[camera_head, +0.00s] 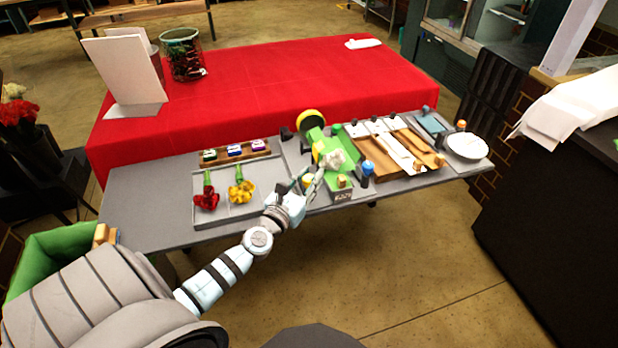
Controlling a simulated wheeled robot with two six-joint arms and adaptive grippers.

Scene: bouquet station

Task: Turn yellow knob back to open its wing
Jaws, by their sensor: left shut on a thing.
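The wrapping fixture has bright green wings (314,137) and stands near the middle of the grey table. A pale crumpled bundle (336,159) lies on it. A small yellow part, seemingly the yellow knob (318,149), shows at the fixture's left side. My left gripper (311,179) is at the fixture's front left, its fingers shut at the knob's place. The fingers hide most of what they hold. How far the wing is turned is hard to tell. My right gripper is not in view.
A grey tray (262,203) with red and yellow flowers lies left of the fixture. A blue knob (368,169), wooden strips (378,158) and a white bowl (467,146) stand to the right. A red-covered table (260,85) is behind.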

